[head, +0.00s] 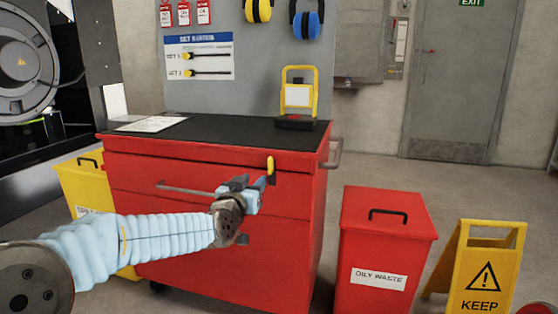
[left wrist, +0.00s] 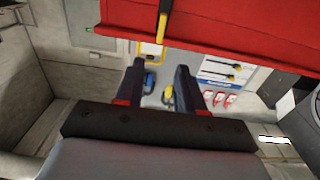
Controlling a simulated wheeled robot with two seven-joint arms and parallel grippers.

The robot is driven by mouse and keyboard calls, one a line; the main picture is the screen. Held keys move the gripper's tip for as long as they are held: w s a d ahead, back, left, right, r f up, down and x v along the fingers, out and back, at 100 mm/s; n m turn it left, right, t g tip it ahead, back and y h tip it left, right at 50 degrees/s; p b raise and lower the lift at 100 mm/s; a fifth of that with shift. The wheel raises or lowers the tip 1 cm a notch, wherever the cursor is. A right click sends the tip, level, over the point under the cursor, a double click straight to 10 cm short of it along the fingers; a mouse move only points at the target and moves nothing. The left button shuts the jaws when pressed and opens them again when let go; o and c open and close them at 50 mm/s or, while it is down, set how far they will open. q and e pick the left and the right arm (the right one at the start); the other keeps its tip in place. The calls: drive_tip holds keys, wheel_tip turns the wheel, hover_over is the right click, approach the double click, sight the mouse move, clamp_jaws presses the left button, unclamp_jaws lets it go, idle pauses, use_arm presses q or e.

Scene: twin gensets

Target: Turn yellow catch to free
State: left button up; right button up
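The yellow catch (head: 270,165) is a small upright lever on the front of the red tool cabinet (head: 130,168), near its top right. It also shows in the left wrist view (left wrist: 163,24), at the top middle against the red front. My left gripper (head: 262,184) is just below and left of the catch in the head view. In the left wrist view its two dark fingers (left wrist: 160,70) stand apart with nothing between them, and the catch lies beyond their tips, roughly in line with the gap. My right gripper is not in view.
A red oily-waste bin (head: 385,222) and a yellow caution sign (head: 487,275) stand right of the cabinet. A yellow bin (head: 75,188) stands at its left. A drawer handle (head: 183,189) sticks out left of my gripper. A yellow-framed stand (head: 314,90) is on the black top.

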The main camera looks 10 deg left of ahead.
sight(269, 163)
use_arm(q)
drive_tip(key=w+p, duration=0.2)
drive_tip(key=w, duration=1.1)
drive_tip(key=shift+w+d, duration=0.2)
clamp_jaws()
